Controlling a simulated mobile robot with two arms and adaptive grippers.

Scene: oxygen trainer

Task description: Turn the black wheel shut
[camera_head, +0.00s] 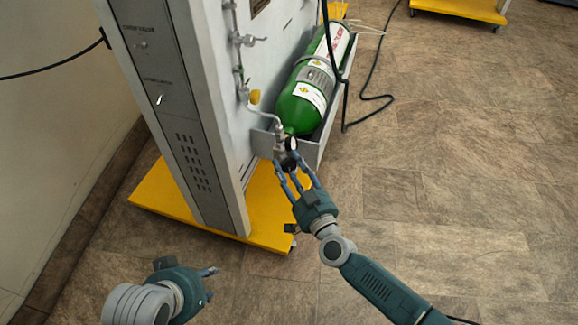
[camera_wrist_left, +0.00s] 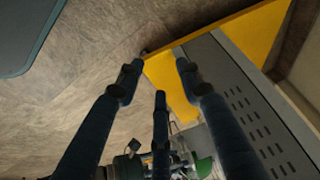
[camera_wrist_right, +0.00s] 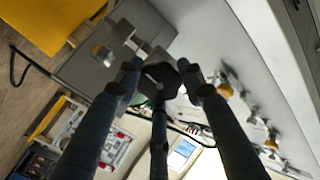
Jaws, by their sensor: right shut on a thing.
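The black wheel (camera_wrist_right: 160,76) shows in the right wrist view between the fingertips of my right gripper (camera_wrist_right: 158,88). In the head view the right gripper (camera_head: 290,168) reaches up to the valve at the lower end of the green oxygen bottle (camera_head: 302,103). Its fingers close around the wheel there and hide much of it. My left gripper (camera_head: 208,285) is low at the left front, away from the bottle. In the left wrist view the left gripper's fingers (camera_wrist_left: 159,78) are spread with nothing between them.
The grey panel cabinet (camera_head: 170,110) stands left of the bottle on a yellow base (camera_head: 270,220). A black hose (camera_head: 366,100) runs down to the floor. The tiled floor at right is clear.

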